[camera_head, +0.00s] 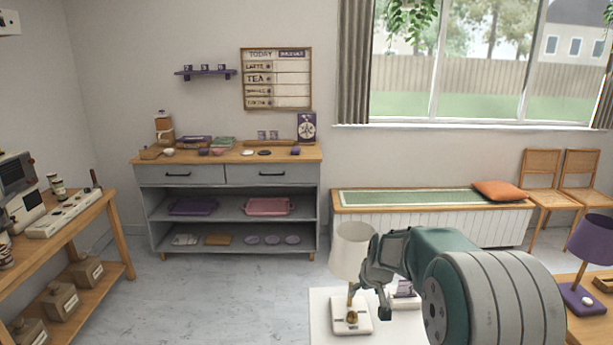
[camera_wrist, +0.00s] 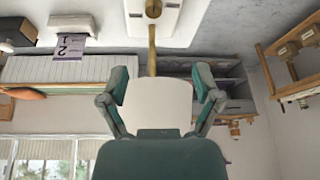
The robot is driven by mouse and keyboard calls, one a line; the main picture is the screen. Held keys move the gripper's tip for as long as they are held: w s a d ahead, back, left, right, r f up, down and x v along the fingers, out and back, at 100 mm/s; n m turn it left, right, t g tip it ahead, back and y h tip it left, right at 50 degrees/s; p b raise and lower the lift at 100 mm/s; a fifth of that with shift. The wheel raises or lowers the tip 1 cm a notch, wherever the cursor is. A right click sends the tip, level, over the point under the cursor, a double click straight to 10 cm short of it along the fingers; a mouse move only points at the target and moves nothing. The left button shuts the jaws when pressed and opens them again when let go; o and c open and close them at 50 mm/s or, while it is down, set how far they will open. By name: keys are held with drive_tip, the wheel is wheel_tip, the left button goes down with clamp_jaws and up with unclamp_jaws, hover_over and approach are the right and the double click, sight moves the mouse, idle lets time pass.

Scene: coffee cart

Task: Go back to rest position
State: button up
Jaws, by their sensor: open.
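My gripper (camera_head: 376,284) is at the end of my green and grey arm, in the lower right middle of the head view, above a white table. In the wrist view, which looks upside down, my gripper (camera_wrist: 161,80) has its two fingers spread wide. A lamp with a white shade (camera_head: 350,248) and brass stem stands upright beside the gripper. In the wrist view the lamp's shade (camera_wrist: 160,105) shows between and beyond the fingers. I cannot tell the exact gap, but the fingers do not close on it.
The white table (camera_head: 324,305) bears the lamp's base (camera_head: 351,315) and a purple numbered item (camera_wrist: 70,47). A purple lamp (camera_head: 592,240) stands on a wooden table at right. A grey cabinet (camera_head: 230,175) and a bench (camera_head: 430,225) line the wall. Open floor (camera_head: 220,300) lies at left.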

drive_tip(key=s+a+r, duration=0.1)
drive_tip(key=s+r, duration=1.2)
drive_tip(key=s, duration=0.4)
drive_tip(key=s+m+t+h, duration=0.1)
drive_tip(key=s, duration=1.7)
drive_tip(key=shift+s+r+m, duration=0.25)
drive_tip(key=shift+r+m, duration=0.1)
drive_tip(key=shift+m, duration=0.05)
drive_tip(key=shift+d, duration=0.1)
